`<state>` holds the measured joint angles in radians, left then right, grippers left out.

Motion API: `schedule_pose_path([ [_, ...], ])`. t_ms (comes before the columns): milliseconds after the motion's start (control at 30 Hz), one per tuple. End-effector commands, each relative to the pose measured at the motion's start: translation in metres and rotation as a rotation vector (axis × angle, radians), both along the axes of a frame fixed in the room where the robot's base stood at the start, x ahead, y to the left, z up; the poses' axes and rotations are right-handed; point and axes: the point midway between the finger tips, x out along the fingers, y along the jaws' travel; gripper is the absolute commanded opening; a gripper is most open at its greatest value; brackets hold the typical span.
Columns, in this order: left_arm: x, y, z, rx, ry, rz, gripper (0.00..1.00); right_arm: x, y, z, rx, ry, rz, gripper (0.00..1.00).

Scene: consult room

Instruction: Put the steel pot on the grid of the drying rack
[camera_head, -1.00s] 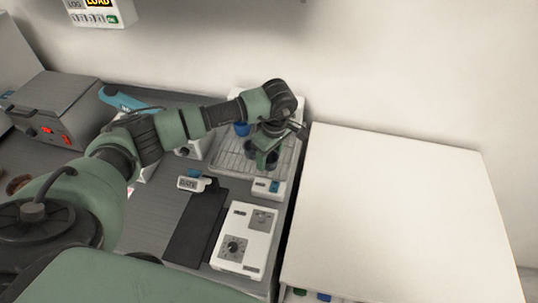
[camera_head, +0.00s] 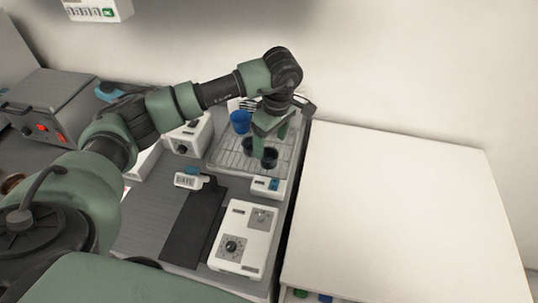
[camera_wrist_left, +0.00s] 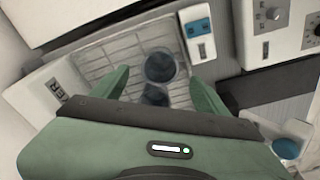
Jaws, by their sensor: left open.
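The drying rack (camera_head: 226,153) is a pale tray with a wire grid, at the back of the bench; its grid (camera_wrist_left: 110,58) also shows in the left wrist view. Two dark, round, open-topped vessels stand on the grid: one nearer the front (camera_head: 270,158) and one partly hidden behind a finger (camera_head: 247,146). One of them seems to be the steel pot; I cannot tell which. Both show in the left wrist view. My left gripper (camera_head: 270,142) is open above the rack, with its fingers apart on either side of the vessels. My right gripper is out of view.
A blue cup (camera_head: 240,122) is at the rack's back left. A small white device (camera_head: 267,187) sits at its front edge, with a white box with a dial (camera_head: 243,237) nearer. A wide white surface (camera_head: 395,215) on the right is clear.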

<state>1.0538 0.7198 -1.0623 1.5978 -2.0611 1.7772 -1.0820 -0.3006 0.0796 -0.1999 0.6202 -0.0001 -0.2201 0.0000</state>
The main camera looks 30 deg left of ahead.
Motion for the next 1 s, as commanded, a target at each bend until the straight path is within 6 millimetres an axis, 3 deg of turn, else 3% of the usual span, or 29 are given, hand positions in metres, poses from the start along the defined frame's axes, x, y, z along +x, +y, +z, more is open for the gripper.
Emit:
schedule_pose_path([
  [33,0.001,-0.001,0.008,0.0,-0.006,-0.002,0.74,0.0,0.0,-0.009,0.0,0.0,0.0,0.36],
  [200,-0.001,-0.005,0.039,-0.001,-0.003,0.0,0.74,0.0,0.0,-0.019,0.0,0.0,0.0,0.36],
  [400,-0.002,-0.007,0.057,0.0,-0.001,-0.001,0.74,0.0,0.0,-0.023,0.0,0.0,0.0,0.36],
  [1000,-0.002,-0.007,0.058,0.0,0.001,0.0,0.74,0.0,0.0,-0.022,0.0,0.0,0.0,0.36],
])
